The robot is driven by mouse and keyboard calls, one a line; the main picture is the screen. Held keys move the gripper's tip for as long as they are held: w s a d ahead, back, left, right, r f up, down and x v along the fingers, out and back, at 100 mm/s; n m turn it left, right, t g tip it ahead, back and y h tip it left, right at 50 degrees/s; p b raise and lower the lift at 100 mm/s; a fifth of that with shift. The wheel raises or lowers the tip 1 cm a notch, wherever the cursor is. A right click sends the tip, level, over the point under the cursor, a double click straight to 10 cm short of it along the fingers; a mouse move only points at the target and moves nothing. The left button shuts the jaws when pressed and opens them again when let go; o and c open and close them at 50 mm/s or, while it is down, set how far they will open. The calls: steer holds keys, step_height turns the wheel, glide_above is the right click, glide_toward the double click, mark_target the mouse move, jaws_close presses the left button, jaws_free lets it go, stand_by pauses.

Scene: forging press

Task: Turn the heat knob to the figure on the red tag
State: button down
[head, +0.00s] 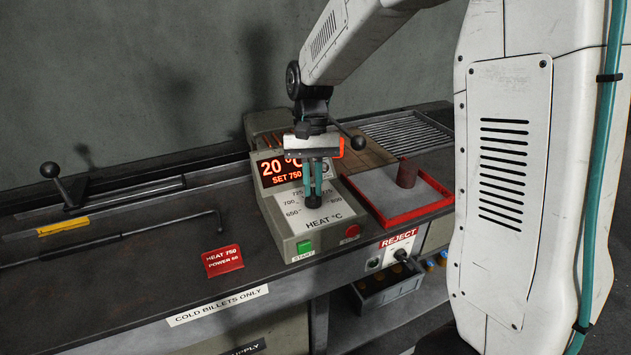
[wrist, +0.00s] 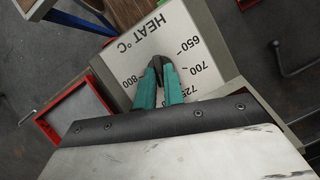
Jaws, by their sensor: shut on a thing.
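The heat knob (head: 313,202) is a small dark knob on the sloped white HEAT °C dial plate of the grey control box (head: 277,232). My gripper (head: 313,192) points down at the dial, its teal fingers shut on the knob; in the wrist view the fingertips (wrist: 158,66) hide most of it. Dial figures such as 650, 700 and 800 show around it; the pointer is hidden. The display (head: 281,171) reads 20 °C and SET 750 in lit red figures.
A green START button (head: 305,246) and a red button (head: 352,230) sit on the box front. A red tray (head: 385,219) holding a brown cylinder (head: 407,173) stands close on the right. A black rod (head: 110,240) lies left.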

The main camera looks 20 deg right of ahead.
steer(key=c, duration=1.5)
jaws_free()
steer(key=shift+s, duration=0.1)
steer(key=shift+r, duration=0.15)
steer(key=v, duration=0.7)
steer(key=shift+r, duration=0.25)
